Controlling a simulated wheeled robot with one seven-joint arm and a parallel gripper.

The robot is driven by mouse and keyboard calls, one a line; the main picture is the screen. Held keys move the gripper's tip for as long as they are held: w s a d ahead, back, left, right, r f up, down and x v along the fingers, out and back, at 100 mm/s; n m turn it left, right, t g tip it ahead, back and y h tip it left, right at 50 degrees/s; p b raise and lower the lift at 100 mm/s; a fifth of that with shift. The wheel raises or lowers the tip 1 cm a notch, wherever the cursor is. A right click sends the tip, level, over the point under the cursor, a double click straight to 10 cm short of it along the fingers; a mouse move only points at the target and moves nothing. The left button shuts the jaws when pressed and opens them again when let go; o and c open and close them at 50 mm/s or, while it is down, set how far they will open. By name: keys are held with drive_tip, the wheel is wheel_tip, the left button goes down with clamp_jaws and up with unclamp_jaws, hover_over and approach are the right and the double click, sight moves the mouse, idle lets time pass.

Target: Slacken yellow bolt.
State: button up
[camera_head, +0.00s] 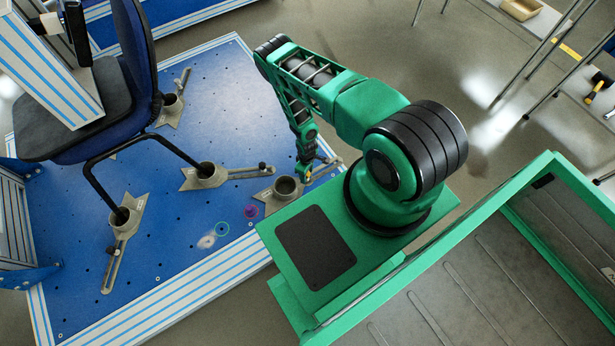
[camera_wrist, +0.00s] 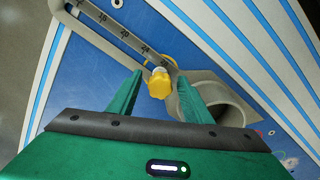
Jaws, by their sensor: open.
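The yellow bolt (camera_wrist: 159,82) shows in the wrist view, on a slotted grey bracket (camera_wrist: 127,38) with a scale marked along it. My gripper (camera_wrist: 162,84) is open, with one green finger on each side of the bolt; I cannot tell whether either finger touches it. In the head view my gripper (camera_head: 306,172) hangs low over the blue platform's right edge, beside a grey cup (camera_head: 286,188) of the bracket. The bolt is mostly hidden there by the gripper. In the wrist view the round cup (camera_wrist: 228,105) lies to the right of the bolt, partly behind the right finger.
A blue chair (camera_head: 60,150) stands on the blue platform (camera_head: 200,120), its legs in several grey cup brackets, one of them (camera_head: 207,175) left of my gripper. A green-framed bin (camera_head: 470,290) fills the lower right. Open floor (camera_head: 440,50) lies at the upper right.

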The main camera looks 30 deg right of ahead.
drive_tip(key=shift+m, duration=0.9)
drive_tip(key=m, duration=0.4)
drive_tip(key=shift+m, duration=0.4)
drive_tip(key=m, duration=0.3)
drive_tip(key=shift+m, duration=0.3)
